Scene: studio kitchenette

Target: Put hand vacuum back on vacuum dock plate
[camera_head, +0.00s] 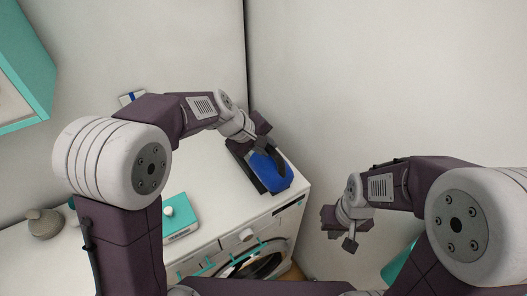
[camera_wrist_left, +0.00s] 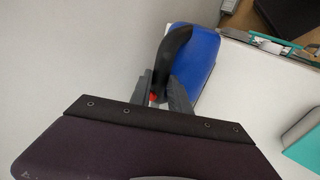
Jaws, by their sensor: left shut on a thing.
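The hand vacuum (camera_head: 273,178), blue with a black handle, is at the right end of the white counter. My left gripper (camera_head: 262,146) is shut on its handle; the left wrist view shows the black handle between the fingers (camera_wrist_left: 160,92) and the blue body (camera_wrist_left: 200,52) beyond. A dark flat plate (camera_head: 240,166), seemingly the vacuum dock plate, shows along the vacuum's left side; the vacuum and arm hide the rest. I cannot tell whether the vacuum touches it. My right gripper (camera_head: 338,229) is open and empty, in front of the wall at the right.
A teal box (camera_head: 180,222) sits near the counter's front edge, with a grey lidded pot (camera_head: 44,223) at far left. A washing machine (camera_head: 256,262) is below the counter. A teal cabinet (camera_head: 25,70) hangs upper left. Walls stand close behind the vacuum.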

